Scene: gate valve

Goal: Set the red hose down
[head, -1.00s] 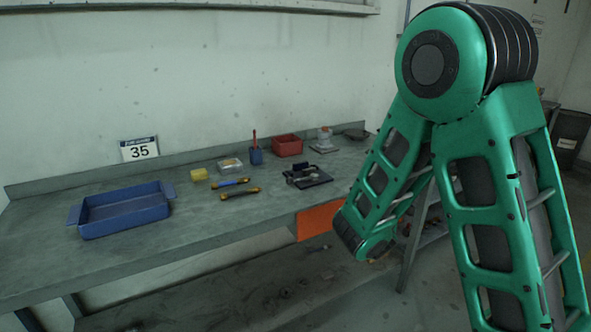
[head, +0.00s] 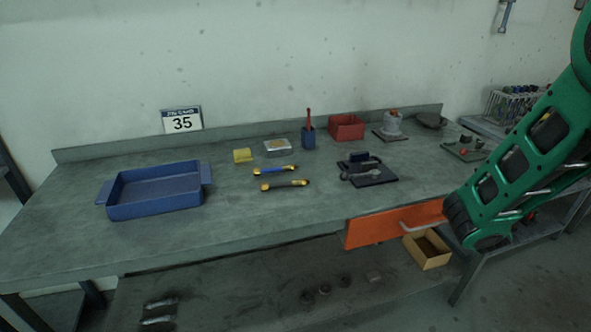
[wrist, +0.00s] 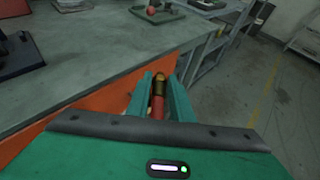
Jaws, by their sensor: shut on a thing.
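The red hose (wrist: 157,106) shows in the wrist view as a short red length with a brass-coloured end. It sits between the two green fingers of my gripper (wrist: 160,92), which is shut on it. The hose is held off the bench, beside the bench front and the orange panel. Most of the hose is hidden behind the gripper body. In the head view, neither my gripper nor the red hose can be made out; only my green arm shows at the right.
The grey bench (head: 225,225) holds a blue tray (head: 155,208), two yellow-ended hose-like pieces (head: 285,185), a red bin (head: 347,127) and a dark plate with metal parts (head: 383,178). An orange drawer front (head: 375,229) sticks out below. The bench's front middle is clear.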

